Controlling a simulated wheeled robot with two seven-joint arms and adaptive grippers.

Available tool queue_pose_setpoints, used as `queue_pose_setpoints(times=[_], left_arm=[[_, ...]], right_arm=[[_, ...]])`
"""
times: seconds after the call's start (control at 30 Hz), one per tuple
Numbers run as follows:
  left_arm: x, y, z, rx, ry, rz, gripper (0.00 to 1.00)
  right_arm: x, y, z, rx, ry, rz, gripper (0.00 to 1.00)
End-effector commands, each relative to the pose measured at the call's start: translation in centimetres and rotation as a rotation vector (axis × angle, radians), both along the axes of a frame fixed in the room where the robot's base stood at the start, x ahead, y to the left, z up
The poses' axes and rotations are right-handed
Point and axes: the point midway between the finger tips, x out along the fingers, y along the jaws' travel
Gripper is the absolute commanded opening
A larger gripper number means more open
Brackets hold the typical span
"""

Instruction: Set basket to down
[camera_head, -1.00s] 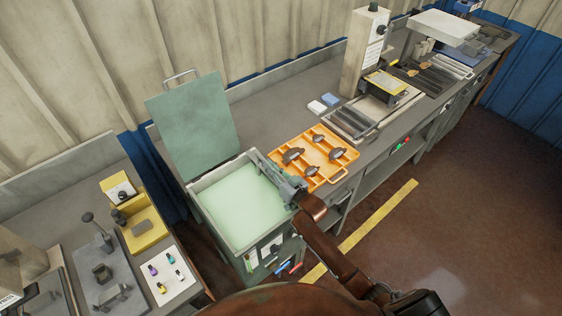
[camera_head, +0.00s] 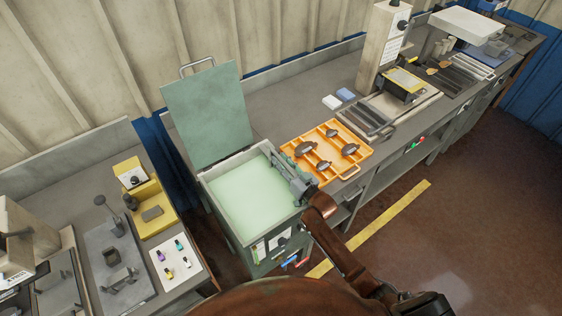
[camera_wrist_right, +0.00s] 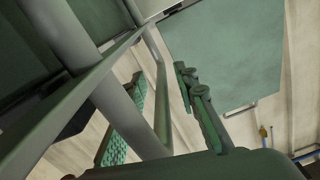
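The washing tank (camera_head: 252,258) stands open with pale green liquid (camera_head: 245,198) in it. No separate basket can be made out there in the head view. My right gripper (camera_head: 280,162) is over the tank's right edge, beside the orange tray. In the right wrist view its two green fingers (camera_wrist_right: 160,78) are apart. Grey-green bars (camera_wrist_right: 160,95), possibly the basket's frame or handle, pass close to and between them; I cannot tell whether they touch. The raised green lid (camera_head: 208,115) also shows in the wrist view (camera_wrist_right: 228,50). My left gripper is not in view.
An orange tray (camera_head: 300,137) with several dark parts lies on the bench right of the tank. A yellow holder (camera_head: 153,212) and a white board with small coloured items (camera_head: 173,262) are on the left bench. The floor at right is clear.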

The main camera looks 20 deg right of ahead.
Motion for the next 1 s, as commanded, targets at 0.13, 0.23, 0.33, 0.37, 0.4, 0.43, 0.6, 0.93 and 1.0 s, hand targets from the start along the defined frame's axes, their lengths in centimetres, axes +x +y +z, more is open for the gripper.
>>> queue_pose_setpoints(times=[0.13, 0.23, 0.33, 0.37, 0.4, 0.43, 0.6, 0.93, 1.0], left_arm=[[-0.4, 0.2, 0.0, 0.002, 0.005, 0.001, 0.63], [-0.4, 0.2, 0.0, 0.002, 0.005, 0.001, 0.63], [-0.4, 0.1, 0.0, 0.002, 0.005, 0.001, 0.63], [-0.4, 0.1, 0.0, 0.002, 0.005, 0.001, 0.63], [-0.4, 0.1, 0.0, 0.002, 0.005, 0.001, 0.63], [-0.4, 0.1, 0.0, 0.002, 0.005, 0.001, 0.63], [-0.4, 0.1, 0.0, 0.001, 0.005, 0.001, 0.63], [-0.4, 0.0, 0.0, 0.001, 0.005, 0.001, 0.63], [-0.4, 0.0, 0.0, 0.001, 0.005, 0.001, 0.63]], right_arm=[[0.0, 0.0, 0.2, 0.0, -0.002, 0.0, 0.27], [0.0, 0.0, 1.0, 0.0, -0.004, 0.0, 0.27], [0.0, 0.0, 2.5, 0.001, -0.006, 0.001, 0.27], [0.0, 0.0, 3.1, 0.0, -0.006, 0.0, 0.27], [0.0, 0.0, 3.9, 0.0, -0.007, 0.001, 0.27], [0.0, 0.0, 4.5, 0.0, -0.006, 0.0, 0.27], [0.0, 0.0, 7.6, -0.001, -0.005, 0.001, 0.27], [0.0, 0.0, 10.0, 0.0, 0.0, 0.0, 0.27], [0.0, 0.0, 10.1, 0.0, 0.0, 0.0, 0.27]])
